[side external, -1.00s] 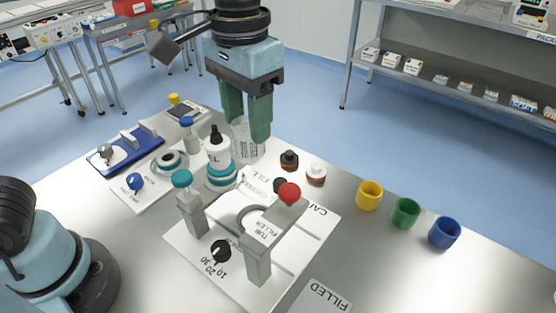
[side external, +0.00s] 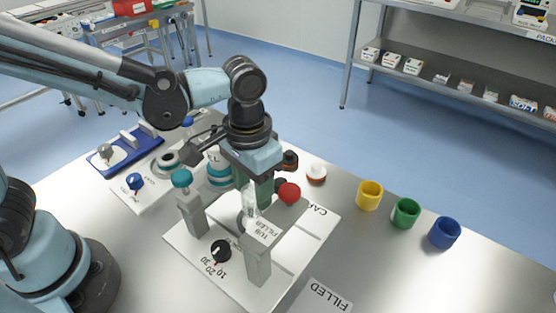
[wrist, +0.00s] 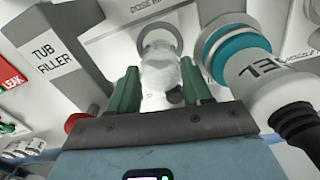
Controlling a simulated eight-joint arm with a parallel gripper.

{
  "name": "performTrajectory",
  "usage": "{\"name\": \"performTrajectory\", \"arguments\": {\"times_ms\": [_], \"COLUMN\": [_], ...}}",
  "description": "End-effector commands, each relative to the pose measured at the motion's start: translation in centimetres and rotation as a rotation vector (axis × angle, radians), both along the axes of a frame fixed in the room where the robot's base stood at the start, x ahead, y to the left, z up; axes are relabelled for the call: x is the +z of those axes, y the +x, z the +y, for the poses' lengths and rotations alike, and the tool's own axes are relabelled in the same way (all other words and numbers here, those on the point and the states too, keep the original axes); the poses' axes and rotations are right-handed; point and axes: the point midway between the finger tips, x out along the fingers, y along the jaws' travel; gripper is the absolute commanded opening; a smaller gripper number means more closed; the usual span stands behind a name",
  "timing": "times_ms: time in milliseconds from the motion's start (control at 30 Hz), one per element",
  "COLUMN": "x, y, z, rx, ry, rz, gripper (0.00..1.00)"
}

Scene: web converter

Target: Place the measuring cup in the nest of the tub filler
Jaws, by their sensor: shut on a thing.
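My gripper (side external: 256,190) is over the tub filler (side external: 257,263), fingers pointing down. Its green fingers are shut on the clear measuring cup (wrist: 160,78), which shows between them in the wrist view. In the side view the cup (side external: 250,205) is partly hidden by a finger and the filler's labelled head. The nest is a grey ring (wrist: 177,36) just beyond the cup in the wrist view. In the side view the nest is mostly hidden. I cannot tell whether the cup touches it.
The filler's two posts, red knob (side external: 289,193) and teal knob (side external: 182,178) stand close around the gripper. A white bottle with a teal collar (wrist: 230,45) is close beside it. Yellow (side external: 369,195), green (side external: 405,212) and blue (side external: 444,232) cups stand at right.

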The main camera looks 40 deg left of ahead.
Motion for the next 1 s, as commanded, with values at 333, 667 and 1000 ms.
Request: {"name": "performTrajectory", "arguments": {"times_ms": [333, 667, 1000], "x": [-3.2, -3.4, -3.5], "y": [0.0, 0.0, 0.0], "z": [0.0, 0.0, 0.0], "rx": [0.000, 0.000, 0.000], "ry": [0.000, 0.000, 0.000], "rz": [0.000, 0.000, 0.000], "gripper": [0.24, 0.24, 0.60]}}
